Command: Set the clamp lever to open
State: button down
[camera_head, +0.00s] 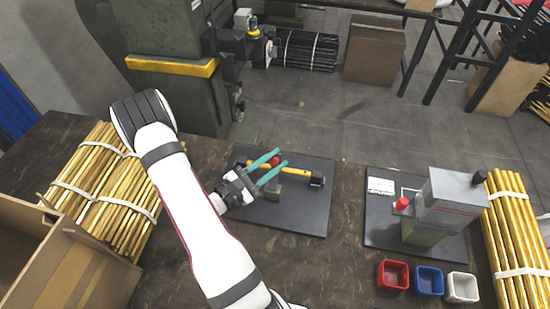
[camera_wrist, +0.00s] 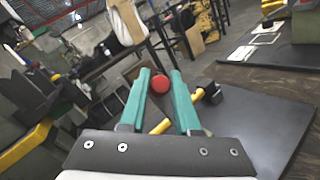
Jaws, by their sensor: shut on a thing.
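The clamp lever stands on a dark plate (camera_head: 305,215) on the workbench and has a red knob (camera_head: 274,160). A yellow bar (camera_head: 296,173) with a black end block (camera_head: 317,180) lies low beside it, over a small greenish block. My gripper (camera_head: 280,157) has teal fingers and reaches over the plate from the left. In the wrist view, the red knob (camera_wrist: 161,84) sits between the fingertips (camera_wrist: 161,73), and my gripper is shut on it. The yellow bar (camera_wrist: 161,126) passes behind the fingers. The lever's lower part is hidden by the fingers.
A grey press (camera_head: 447,200) with a red button stands on a second plate at the right. Red (camera_head: 393,275), blue (camera_head: 429,280) and white (camera_head: 462,287) bins stand in front of it. Bundled yellow rods lie at the left (camera_head: 110,185) and right (camera_head: 515,235). Bench between the plates is clear.

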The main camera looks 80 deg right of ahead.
jog(key=shift+a, duration=0.65)
jog(key=shift+s+a+m+g+h, duration=0.1)
jog(key=shift+a+m+g+h, duration=0.3)
jog(key=shift+a+h, duration=0.15)
jog(key=shift+a+f, duration=0.25)
jog(key=shift+a, duration=0.65)
jog(key=c, duration=0.7)
grip_release()
jog(key=shift+o, duration=0.2)
jog(key=shift+a, duration=0.1)
